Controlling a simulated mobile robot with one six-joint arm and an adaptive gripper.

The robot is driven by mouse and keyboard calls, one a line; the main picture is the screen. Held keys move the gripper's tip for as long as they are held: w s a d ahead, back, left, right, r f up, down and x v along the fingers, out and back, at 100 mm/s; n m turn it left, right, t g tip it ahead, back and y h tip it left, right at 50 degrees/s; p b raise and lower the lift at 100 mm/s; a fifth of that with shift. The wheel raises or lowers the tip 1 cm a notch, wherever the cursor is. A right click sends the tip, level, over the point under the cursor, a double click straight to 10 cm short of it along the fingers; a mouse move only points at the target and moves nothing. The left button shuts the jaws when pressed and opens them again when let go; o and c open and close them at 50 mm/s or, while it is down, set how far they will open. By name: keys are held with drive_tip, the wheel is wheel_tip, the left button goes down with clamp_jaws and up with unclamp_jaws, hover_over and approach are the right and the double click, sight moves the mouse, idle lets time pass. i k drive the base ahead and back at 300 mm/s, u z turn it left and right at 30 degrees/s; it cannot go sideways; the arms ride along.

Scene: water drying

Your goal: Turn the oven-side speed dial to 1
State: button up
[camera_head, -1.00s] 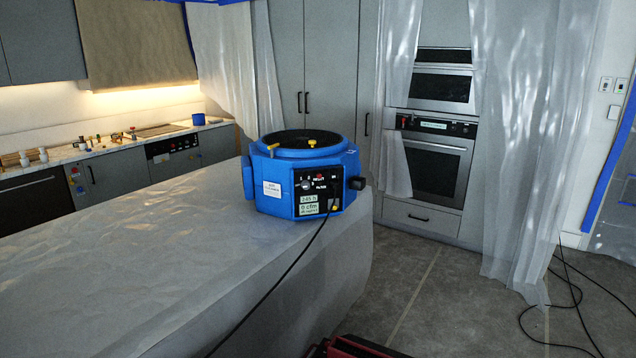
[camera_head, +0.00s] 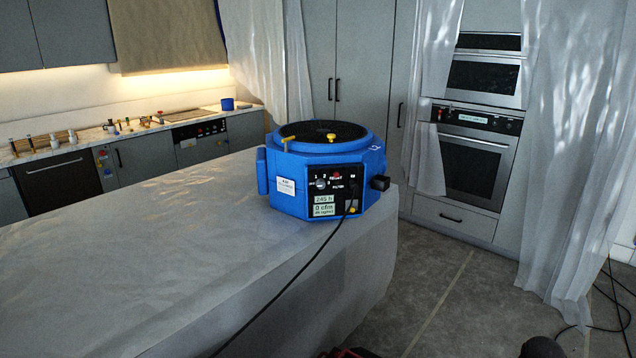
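A blue drying machine (camera_head: 300,190) stands on the plastic-covered island, near its right end. Its black control panel (camera_head: 338,190) faces me, with small switches, a red mark and a cable. A small round light-coloured knob (camera_head: 321,184) sits at the panel's upper left, with what look like numbers above it; its pointer is too small to read. The display (camera_head: 324,204) below appears to read 245 h and 0 cfm. The wall oven (camera_head: 474,160) stands behind and to the right. My gripper is not in view.
The island (camera_head: 150,265) under plastic sheeting fills the lower left. Bare floor (camera_head: 450,290) lies to its right. Plastic curtains (camera_head: 575,150) hang beside the oven. A black cable (camera_head: 285,285) runs down from the machine. A dark rounded shape (camera_head: 541,347) shows at the bottom edge.

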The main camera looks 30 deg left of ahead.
sight(320, 183)
drive_tip(key=u, duration=0.4)
drive_tip(key=i, duration=0.95)
drive_tip(key=u, duration=0.4)
